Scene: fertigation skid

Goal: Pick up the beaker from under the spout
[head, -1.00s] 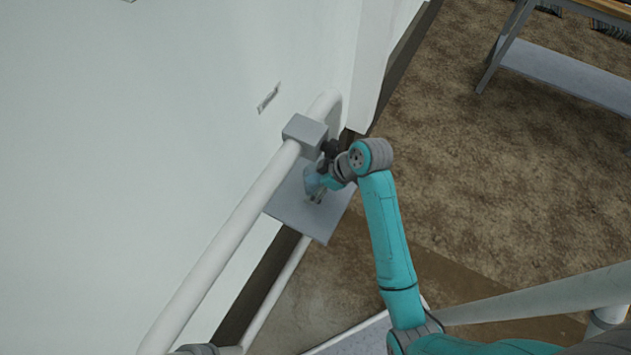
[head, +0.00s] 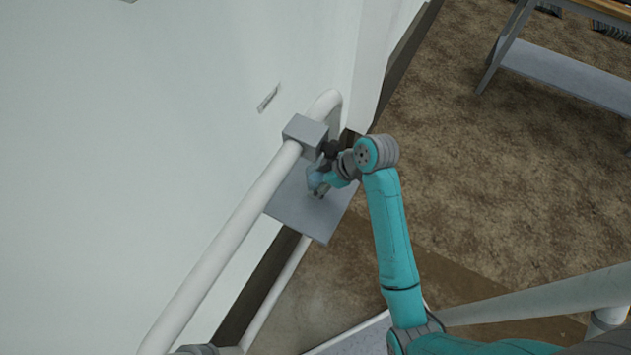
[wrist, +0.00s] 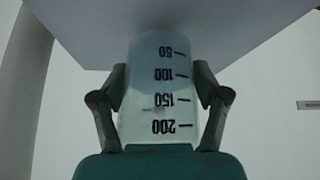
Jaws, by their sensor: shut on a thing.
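The clear beaker (wrist: 160,100) has black volume marks from 50 to 200 and shows upside down in the wrist view. My gripper (wrist: 160,78) is shut on it, one finger against each side. In the head view the beaker (head: 313,177) is a small bluish shape over the grey shelf plate (head: 300,222), partly hidden by my gripper (head: 321,189). I cannot tell whether its base touches the plate. The grey block (head: 305,133) on the white pipe, with a dark fitting at its side, is just behind the beaker; the spout's opening is not clear.
The white pipe (head: 228,245) runs diagonally along the pale wall (head: 130,130) beside the plate. A metal table (head: 560,70) stands at the top right. The brown floor (head: 480,190) between them is open. A thick pale pipe (head: 540,293) crosses the lower right.

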